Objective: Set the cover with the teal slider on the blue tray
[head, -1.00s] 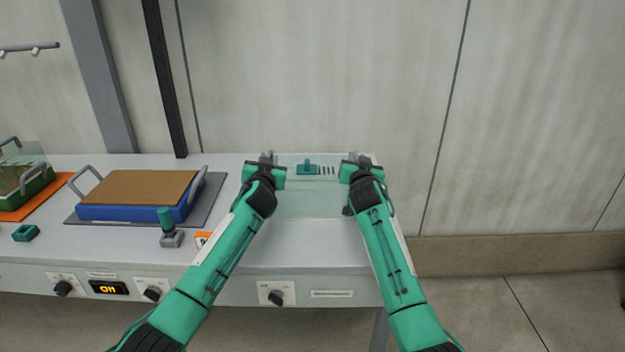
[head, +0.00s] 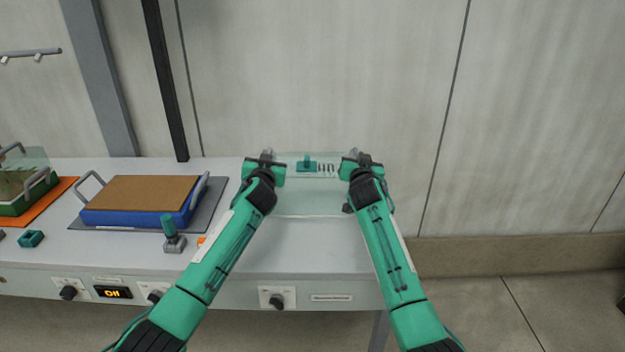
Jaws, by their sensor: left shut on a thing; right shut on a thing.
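The clear cover (head: 308,200) with the teal slider (head: 306,164) is between my two grippers at the right end of the bench. Slots show beside the slider. My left gripper (head: 266,160) is shut on the cover's left side, and my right gripper (head: 354,160) is shut on its right side. I cannot tell whether the cover touches the bench or hangs just above it. The blue tray (head: 135,216), filled level with brown material, stands on a grey mat (head: 210,208) to the left. It has a grey handle at each end and no cover on it.
A teal-topped joystick (head: 171,230) stands close to the tray's front right corner. A green tray (head: 14,206) with a clear cover sits on an orange mat at the far left. A small teal block (head: 31,238) lies in front. The wall is behind the bench.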

